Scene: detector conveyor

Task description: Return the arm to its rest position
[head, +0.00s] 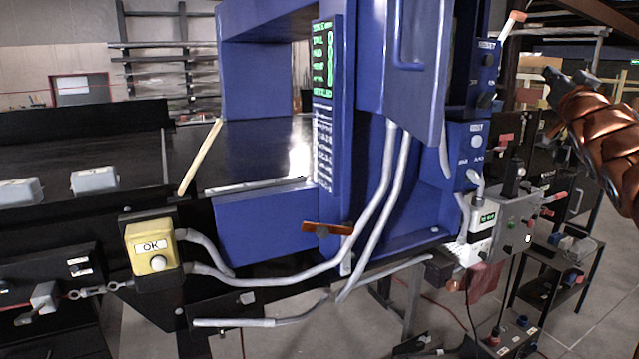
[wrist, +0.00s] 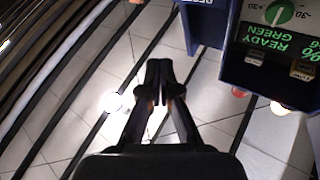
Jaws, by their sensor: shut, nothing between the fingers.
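My arm comes in from the right edge of the head view, with copper-coloured links. Its end, my gripper (head: 557,82), is up at the upper right, to the right of the blue detector (head: 265,225) and apart from it. In the wrist view my gripper (wrist: 159,68) is shut with its fingertips together and nothing between them. Tiled floor lies below the fingers. A dark blue box with a dial and green "READY GREEN" text (wrist: 268,58) is close on the right of the wrist view.
The conveyor belt (head: 80,150) runs through the detector on the left, with pale blocks (head: 95,181) on it. A yellow OK button box (head: 151,248) is at the front. A grey control box (head: 515,222) and a black cart (head: 560,262) stand at the right, below my arm.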

